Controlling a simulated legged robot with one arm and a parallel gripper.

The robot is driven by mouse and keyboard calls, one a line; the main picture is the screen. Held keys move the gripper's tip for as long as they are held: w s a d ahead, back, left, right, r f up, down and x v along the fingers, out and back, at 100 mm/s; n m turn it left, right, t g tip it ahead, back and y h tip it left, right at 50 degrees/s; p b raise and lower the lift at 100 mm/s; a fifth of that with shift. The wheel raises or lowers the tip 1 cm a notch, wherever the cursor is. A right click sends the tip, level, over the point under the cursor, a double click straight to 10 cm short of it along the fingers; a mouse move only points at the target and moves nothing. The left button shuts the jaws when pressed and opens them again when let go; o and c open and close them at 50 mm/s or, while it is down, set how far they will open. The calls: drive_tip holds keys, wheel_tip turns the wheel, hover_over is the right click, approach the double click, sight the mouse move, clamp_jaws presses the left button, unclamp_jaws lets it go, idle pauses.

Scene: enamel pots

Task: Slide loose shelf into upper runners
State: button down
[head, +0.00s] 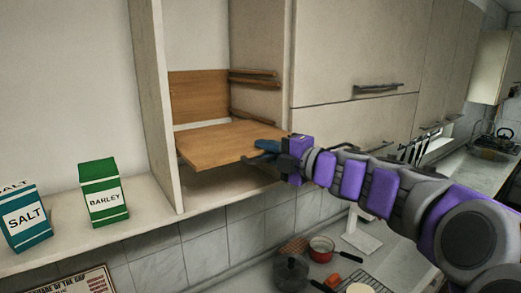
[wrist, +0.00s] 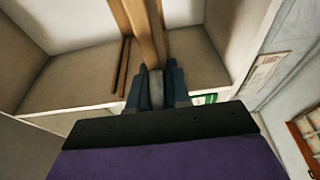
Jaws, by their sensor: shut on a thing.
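The loose shelf (head: 220,144) is a flat wooden board, roughly level, part way in the open cabinet bay with its front edge sticking out. My gripper (head: 268,149) is shut on its front right corner. In the wrist view the shelf (wrist: 146,28) shows nearly edge-on between my gripper's blue fingers (wrist: 154,90). The upper runners (head: 253,73) are a pair of wooden strips on the bay's right wall. A lower runner (head: 251,116) sits below them, just above the shelf's level. The left wall's inner face is hidden.
A wooden panel (head: 198,97) stands upright at the bay's back. The bay's left side wall (head: 158,110) and a closed door (head: 355,50) flank the opening. A barley box (head: 103,192) and salt box (head: 27,218) stand at left. A red pot (head: 321,248) is on the counter below.

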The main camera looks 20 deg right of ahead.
drive_tip(key=s+d+b, duration=0.1)
drive_tip(key=s+d, duration=0.3)
drive_tip(key=s, duration=0.8)
drive_tip(key=shift+s+d, duration=0.15)
drive_tip(key=shift+s, duration=0.1)
idle(0.5)
drive_tip(key=shift+r, duration=0.1)
wheel_tip(320, 180, up, 14)
drive_tip(key=p, duration=0.8)
drive_tip(key=shift+s+r, duration=0.2)
drive_tip(key=shift+s, duration=0.25)
idle(1.1)
drive_tip(key=shift+s, duration=0.1)
drive_tip(key=shift+w+a, duration=0.25)
idle(0.6)
